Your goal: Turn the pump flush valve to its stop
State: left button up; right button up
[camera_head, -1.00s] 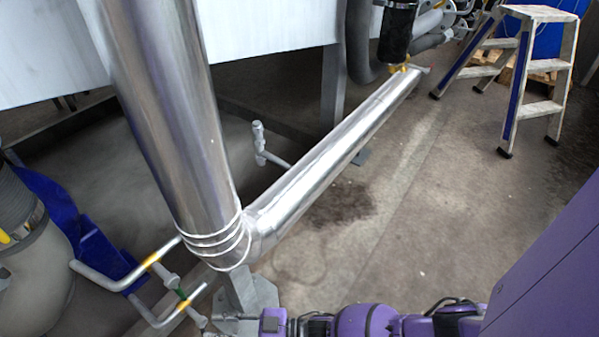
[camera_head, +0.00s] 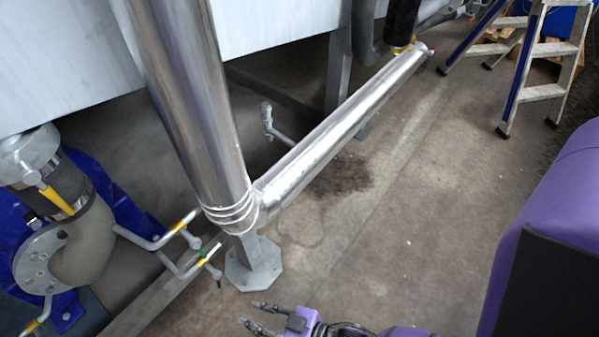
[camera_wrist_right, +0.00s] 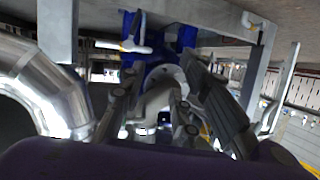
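Thin grey pipes with small valves come off the pump side at lower left in the head view. One valve (camera_head: 189,238) sits by a yellow band, and another valve (camera_head: 213,271) sits by a green band. A yellow lever (camera_head: 57,201) is on the grey pump fitting (camera_head: 85,245). I cannot tell which of these is the pump flush valve. My right gripper (camera_head: 250,312) is at the bottom, right of and below the green-banded valve, apart from it. Its fingers are spread and empty; they also show in the right wrist view (camera_wrist_right: 158,90). My left gripper is out of view.
A large shiny pipe (camera_head: 185,100) descends to a grey foot plate (camera_head: 252,268), and another pipe (camera_head: 345,115) runs off to the back right. A step ladder (camera_head: 540,92) stands at upper right. Concrete floor (camera_head: 400,220) is clear right of the pipes.

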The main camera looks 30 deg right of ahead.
pick_arm(q)
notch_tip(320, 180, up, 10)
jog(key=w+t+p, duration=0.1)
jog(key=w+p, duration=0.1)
jog(key=p, duration=0.5)
jog(key=shift+p, duration=0.3)
pick_arm(e)
jog(key=s+d+r+m+h, duration=0.1)
jog(key=s+d+r+h, duration=0.1)
jog(key=s+r, duration=0.2)
jog(key=s+d+r+m+g+h, duration=0.1)
jog(key=s+d+r+h, duration=0.1)
jog(key=r, duration=0.4)
jog(key=s+d, duration=0.1)
jog(key=s, duration=0.1)
jog(key=shift+s+d+r, duration=0.15)
jog(key=shift+s+d, duration=0.1)
jog(key=shift+s, duration=0.05)
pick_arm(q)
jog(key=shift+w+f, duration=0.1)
